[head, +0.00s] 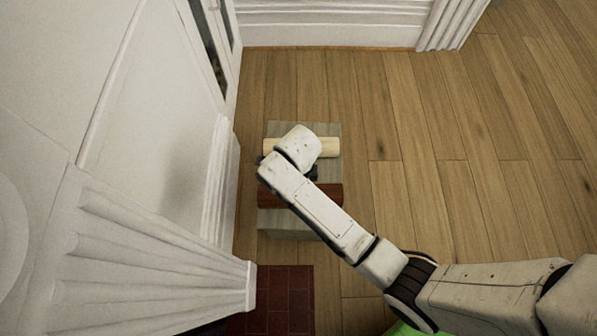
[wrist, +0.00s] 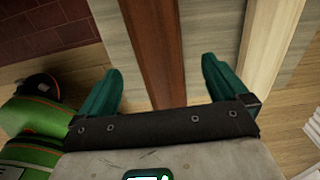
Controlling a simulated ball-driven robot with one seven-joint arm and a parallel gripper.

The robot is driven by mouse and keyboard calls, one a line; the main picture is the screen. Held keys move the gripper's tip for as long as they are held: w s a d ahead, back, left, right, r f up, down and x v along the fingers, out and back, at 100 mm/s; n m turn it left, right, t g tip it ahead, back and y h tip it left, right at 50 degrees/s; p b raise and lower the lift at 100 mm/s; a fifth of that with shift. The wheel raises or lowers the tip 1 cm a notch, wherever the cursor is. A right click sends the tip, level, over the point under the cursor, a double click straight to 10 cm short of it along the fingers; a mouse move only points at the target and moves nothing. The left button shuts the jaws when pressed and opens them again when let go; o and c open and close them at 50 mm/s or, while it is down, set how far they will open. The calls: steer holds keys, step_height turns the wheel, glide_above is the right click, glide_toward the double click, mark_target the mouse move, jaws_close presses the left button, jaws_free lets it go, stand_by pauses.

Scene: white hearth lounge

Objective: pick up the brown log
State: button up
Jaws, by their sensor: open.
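The brown log (head: 327,195) is reddish-brown and lies across a grey wooden block (head: 287,217) in the head view, partly covered by my arm. In the wrist view the brown log (wrist: 153,45) runs up the picture between the two teal fingers of my gripper (wrist: 161,70). The fingers are apart, one on each side of the log, with a gap showing on both sides. In the head view my gripper is mostly hidden under my wrist. The height of the fingers above the log is hard to tell.
A pale log (head: 329,147) lies parallel on the block's far part; it is just right of the right finger in the wrist view (wrist: 268,50). A white fireplace surround (head: 150,240) stands close at left. Dark red brick (head: 285,300) lies nearer. Wooden floor at right is clear.

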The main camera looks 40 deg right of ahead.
step_height(320, 180, down, 3)
steer(key=shift+r+b, duration=0.15)
steer(key=shift+b, duration=0.2)
steer(key=f+b, duration=0.2)
steer(key=f, duration=0.1)
steer(key=f+b, duration=0.1)
steer(key=f, duration=0.1)
steer(key=shift+s+d+f, duration=0.1)
steer(key=shift+s+d, duration=0.05)
steer(key=shift+s, duration=0.1)
steer(key=shift+c, duration=0.5)
steer(key=c, duration=1.5)
steer(key=shift+c, duration=0.4)
steer(key=shift+w+r, duration=0.1)
steer(key=shift+r, duration=0.15)
